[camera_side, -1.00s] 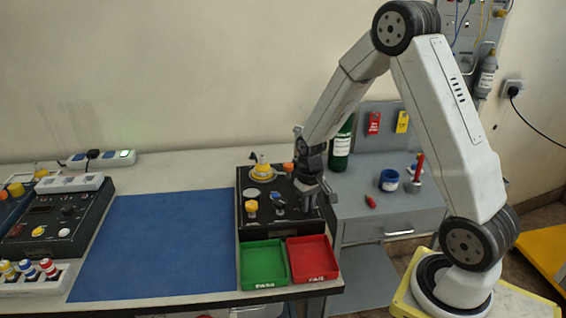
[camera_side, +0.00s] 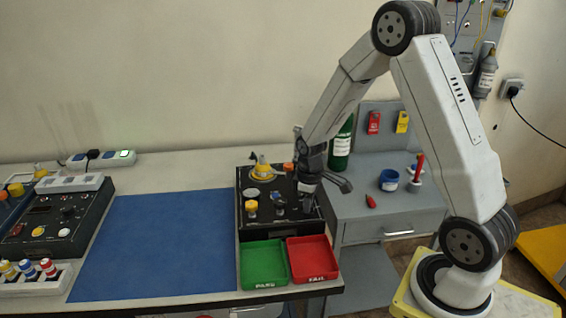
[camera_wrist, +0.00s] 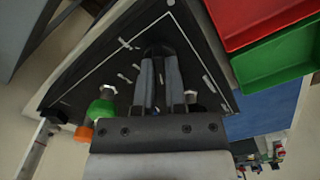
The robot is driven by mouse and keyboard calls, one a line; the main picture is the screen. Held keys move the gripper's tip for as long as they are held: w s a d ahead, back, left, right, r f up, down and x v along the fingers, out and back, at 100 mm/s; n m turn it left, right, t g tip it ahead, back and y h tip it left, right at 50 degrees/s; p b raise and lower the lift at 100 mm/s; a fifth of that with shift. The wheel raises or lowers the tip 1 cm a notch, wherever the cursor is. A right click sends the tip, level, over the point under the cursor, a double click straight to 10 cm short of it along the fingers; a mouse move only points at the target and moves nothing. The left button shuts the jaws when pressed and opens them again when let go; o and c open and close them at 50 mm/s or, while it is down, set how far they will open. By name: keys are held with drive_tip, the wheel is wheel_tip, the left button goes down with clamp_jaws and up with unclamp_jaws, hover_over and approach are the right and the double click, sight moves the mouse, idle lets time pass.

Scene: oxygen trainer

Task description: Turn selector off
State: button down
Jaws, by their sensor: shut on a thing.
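The black trainer panel (camera_side: 246,218) stands at the right end of the bench, with several knobs and fittings on its top. My gripper (camera_side: 306,190) is low over the panel's right side. In the wrist view, my gripper (camera_wrist: 158,62) has its two grey fingers close together at the panel face, around a dark selector knob. The knob is mostly hidden by the fingers, and its pointer position cannot be read. A yellow knob (camera_side: 251,206) and a small grey fitting (camera_side: 279,203) stand left of my gripper.
A green tray (camera_side: 264,284) and a red tray (camera_side: 313,277) sit directly in front of the panel. A blue mat (camera_side: 160,245) lies clear to the left. A green bottle (camera_side: 341,150), a blue cup (camera_side: 389,180) and a red screwdriver-like tool (camera_side: 370,201) are to the right.

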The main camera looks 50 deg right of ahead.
drive_tip(key=c, duration=0.7)
unclamp_jaws()
drive_tip(key=shift+r, duration=0.1)
drive_tip(key=shift+r, duration=3.85)
drive_tip(key=shift+a, duration=0.1)
drive_tip(key=s+a+m+t, duration=0.2)
drive_tip(key=s+a, duration=0.6)
drive_tip(key=a, duration=0.4)
drive_tip(key=shift+s+m+t, duration=0.3)
drive_tip(key=shift+s+m, duration=0.1)
drive_tip(key=shift+m, duration=0.2)
